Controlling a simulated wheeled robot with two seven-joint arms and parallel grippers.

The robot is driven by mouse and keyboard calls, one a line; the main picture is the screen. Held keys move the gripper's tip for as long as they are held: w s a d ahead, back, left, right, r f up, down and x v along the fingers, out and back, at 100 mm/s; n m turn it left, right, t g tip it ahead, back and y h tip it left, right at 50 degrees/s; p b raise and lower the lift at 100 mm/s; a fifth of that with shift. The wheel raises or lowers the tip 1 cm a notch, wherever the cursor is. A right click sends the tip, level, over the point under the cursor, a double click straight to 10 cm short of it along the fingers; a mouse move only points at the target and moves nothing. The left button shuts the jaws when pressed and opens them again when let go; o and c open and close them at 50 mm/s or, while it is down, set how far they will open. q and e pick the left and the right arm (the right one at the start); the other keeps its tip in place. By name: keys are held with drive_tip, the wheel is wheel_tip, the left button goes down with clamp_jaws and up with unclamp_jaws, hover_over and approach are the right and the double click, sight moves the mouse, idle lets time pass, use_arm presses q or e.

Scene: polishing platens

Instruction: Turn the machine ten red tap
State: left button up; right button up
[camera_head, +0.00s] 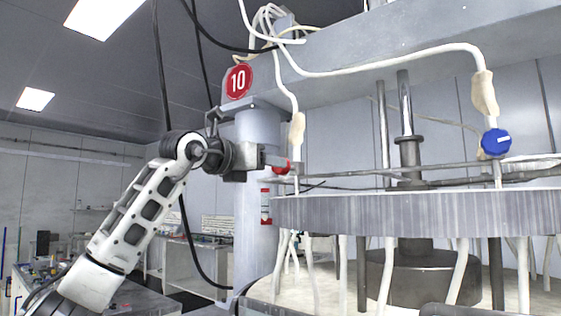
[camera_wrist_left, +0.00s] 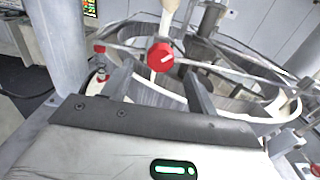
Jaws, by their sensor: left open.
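The red tap (camera_head: 281,168) sits on a white hose at the left end of the ring, below the round red sign with a white 10 (camera_head: 239,81). In the left wrist view the red tap (camera_wrist_left: 160,57) shows its round face with a short pale mark. My left gripper (camera_head: 277,160) reaches in from the left at tap height and partly covers it. In the wrist view the open fingers of my left gripper (camera_wrist_left: 159,70) stand on either side of the tap's line, with the tap between and just beyond the tips. Contact cannot be told. My right gripper is not in view.
A blue tap (camera_head: 496,142) hangs on another hose at the right. The large grey ribbed ring (camera_head: 420,213) fills the right half, with thin rods above it. A grey column (camera_head: 257,215) stands close behind my left gripper. Another red part (camera_wrist_left: 99,49) shows at the wrist view's left.

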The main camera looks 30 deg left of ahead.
use_arm(q)
drive_tip(key=shift+w+d+p, duration=0.15)
drive_tip(key=shift+w+p, duration=0.35)
drive_tip(key=shift+w, duration=1.05)
drive_tip(key=shift+w+d+p, duration=0.15)
drive_tip(key=shift+w+p, duration=0.3)
drive_tip(key=shift+w, duration=1.1)
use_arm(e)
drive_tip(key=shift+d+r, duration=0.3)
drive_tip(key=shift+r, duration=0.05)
use_arm(q)
drive_tip(key=shift+c, duration=0.3)
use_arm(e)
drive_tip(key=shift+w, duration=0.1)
use_arm(q)
drive_tip(key=c, duration=0.9)
drive_tip(key=shift+c, duration=0.2)
drive_tip(key=m+p, duration=0.2)
drive_tip(key=shift+r+m, duration=0.25)
drive_tip(key=shift+m, duration=0.15)
drive_tip(key=shift+a+f+m+p, duration=0.1)
drive_tip(key=shift+m+p, duration=0.4)
drive_tip(key=shift+m, duration=0.1)
drive_tip(key=shift+f+m, duration=0.1)
drive_tip(key=shift+m, duration=0.6)
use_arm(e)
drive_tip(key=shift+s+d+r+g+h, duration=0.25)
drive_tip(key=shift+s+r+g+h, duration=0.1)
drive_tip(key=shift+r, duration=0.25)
